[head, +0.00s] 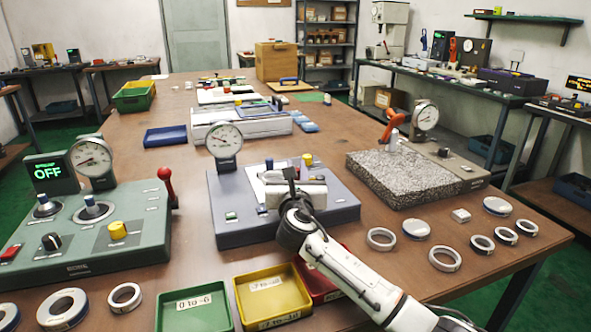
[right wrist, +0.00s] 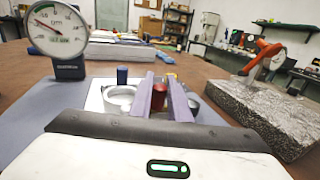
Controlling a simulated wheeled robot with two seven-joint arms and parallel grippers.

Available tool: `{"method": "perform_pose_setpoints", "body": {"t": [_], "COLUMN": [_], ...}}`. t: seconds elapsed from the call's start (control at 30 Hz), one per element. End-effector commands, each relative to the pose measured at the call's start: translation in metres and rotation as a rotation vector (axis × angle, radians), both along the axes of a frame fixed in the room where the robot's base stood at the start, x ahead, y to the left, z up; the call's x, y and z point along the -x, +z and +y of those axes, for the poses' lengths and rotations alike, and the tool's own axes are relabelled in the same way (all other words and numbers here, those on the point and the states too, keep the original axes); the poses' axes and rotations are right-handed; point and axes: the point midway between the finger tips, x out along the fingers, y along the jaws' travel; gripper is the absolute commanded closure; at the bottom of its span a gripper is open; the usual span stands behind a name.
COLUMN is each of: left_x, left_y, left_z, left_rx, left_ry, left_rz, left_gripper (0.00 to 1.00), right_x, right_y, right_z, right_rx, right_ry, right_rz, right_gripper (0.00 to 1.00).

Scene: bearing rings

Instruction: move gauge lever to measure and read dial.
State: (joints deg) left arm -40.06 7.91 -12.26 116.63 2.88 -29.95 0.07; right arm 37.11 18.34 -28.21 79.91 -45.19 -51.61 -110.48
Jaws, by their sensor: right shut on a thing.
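The middle gauge station is a blue-grey plate (head: 235,212) with a round white dial (head: 224,139) on a dark post at its back left. The dial also shows in the right wrist view (right wrist: 57,27); its needle points to the upper left, and the exact value is too small to read. My right gripper (head: 289,178) is over the station. In the right wrist view its two fingers (right wrist: 161,98) stand either side of a red cylindrical piece (right wrist: 160,97), shut on it. A silver ring (right wrist: 118,98) lies left of the fingers. My left gripper is out of view.
A green gauge station (head: 125,245) with a red-knobbed lever (head: 166,180) stands left. A granite block (head: 400,180) with a dial (head: 425,115) and orange-red handle (head: 392,124) stands right. Green (head: 195,329) and yellow (head: 273,322) trays are in front. Several loose rings lie right.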

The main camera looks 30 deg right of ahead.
Motion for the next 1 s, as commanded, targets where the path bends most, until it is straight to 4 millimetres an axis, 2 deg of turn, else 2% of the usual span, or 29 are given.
{"method": "perform_pose_setpoints", "body": {"t": [0.03, 0.07, 0.13, 0.17, 0.43, 0.57, 1.0], "left_x": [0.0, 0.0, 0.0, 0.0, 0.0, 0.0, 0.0], "left_y": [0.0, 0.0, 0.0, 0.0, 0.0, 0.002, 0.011], "left_z": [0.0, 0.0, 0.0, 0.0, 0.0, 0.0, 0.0], "left_rx": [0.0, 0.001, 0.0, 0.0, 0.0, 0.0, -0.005], "left_ry": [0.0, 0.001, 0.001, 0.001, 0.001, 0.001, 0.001], "left_rz": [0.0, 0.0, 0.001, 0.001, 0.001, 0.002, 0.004], "left_gripper": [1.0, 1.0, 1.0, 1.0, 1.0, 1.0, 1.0], "right_x": [0.0, 0.0, 0.0, 0.0, 0.0, 0.007, 0.078], "right_y": [0.0, 0.0, 0.0, 0.0, 0.0, 0.001, 0.0], "right_z": [-0.001, -0.001, -0.001, -0.001, 0.0, 0.004, 0.038], "right_rx": [0.0, 0.0, 0.0, 0.0, 0.0, 0.0, 0.0], "right_ry": [-0.001, -0.001, 0.0, 0.0, 0.001, 0.001, 0.001], "right_rz": [0.001, 0.001, 0.001, 0.0, 0.0, 0.0, 0.002], "right_gripper": [1.0, 0.79, 0.67, 0.65, 0.65, 0.65, 0.65]}}
